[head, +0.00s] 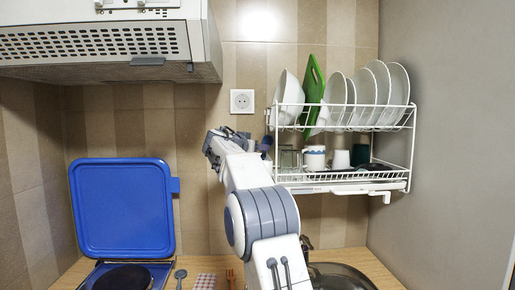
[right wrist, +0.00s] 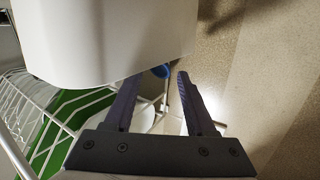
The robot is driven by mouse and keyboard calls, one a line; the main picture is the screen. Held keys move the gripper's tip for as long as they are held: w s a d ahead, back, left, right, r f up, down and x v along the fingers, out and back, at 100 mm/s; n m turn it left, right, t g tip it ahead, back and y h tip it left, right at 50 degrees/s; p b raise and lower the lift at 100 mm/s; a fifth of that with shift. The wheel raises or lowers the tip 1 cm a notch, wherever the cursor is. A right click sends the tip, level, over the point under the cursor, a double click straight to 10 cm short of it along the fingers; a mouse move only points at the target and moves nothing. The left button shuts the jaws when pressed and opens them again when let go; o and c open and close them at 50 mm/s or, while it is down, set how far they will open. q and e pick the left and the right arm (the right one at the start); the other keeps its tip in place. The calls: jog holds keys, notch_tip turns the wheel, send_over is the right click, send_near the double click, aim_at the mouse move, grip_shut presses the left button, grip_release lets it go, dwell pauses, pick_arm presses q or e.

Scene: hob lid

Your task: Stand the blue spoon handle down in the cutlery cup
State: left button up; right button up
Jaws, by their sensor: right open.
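My right gripper (right wrist: 160,77) is open in the right wrist view, with nothing seen held between its fingers. A small blue rounded thing (right wrist: 162,71) shows past the fingertips; it may be part of the blue spoon, but too little shows to tell. A large white smooth shape (right wrist: 105,35) covers the upper left and hides the tip of the left finger. I cannot make out the cutlery cup. My left gripper is not in view.
The white wire dish rack (head: 345,187) holds plates, a green board (head: 313,88) and a mug (head: 314,158). The blue hob lid (head: 122,208) stands raised at left. The hood (head: 110,42) hangs above it. A dark utensil (head: 180,276) lies on the counter.

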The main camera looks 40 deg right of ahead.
jog(key=b+v, duration=0.4)
jog(key=v, duration=0.6)
jog(key=shift+a+b, duration=0.15)
jog(key=shift+b, duration=0.2)
dwell(0.3)
jog(key=s+a+f+n+y+p, duration=0.1)
jog(key=s+a+f+n+y, duration=0.25)
jog(key=a+f, duration=0.45)
jog(key=s+a+f+n+g+y+p, duration=0.1)
jog(key=s+a+f+n+y, duration=0.25)
jog(key=a, duration=0.65)
jog(key=s+a+f+n+y+p, duration=0.1)
jog(key=a+f+n+y, duration=0.3)
jog(key=a+f, duration=0.45)
jog(key=s+a+f+n+g+y+p, duration=0.1)
jog(key=s+f, duration=0.4)
jog(key=s, duration=0.5)
jog(key=s+a+f+n+g+y+p, duration=0.1)
jog(key=s+a+f+n, duration=0.4)
jog(key=s, duration=0.6)
jog(key=s+a+f+n+g+y+p, duration=0.1)
jog(key=s+a+f+n+g+y, duration=0.1)
jog(key=s, duration=0.8)
notch_tip(320, 180, down, 4)
jog(key=a+n+g, duration=0.1)
jog(key=a+g, duration=0.1)
jog(key=g, duration=0.1)
jog(key=shift+s+a, duration=0.25)
jog(key=shift+a, duration=0.05)
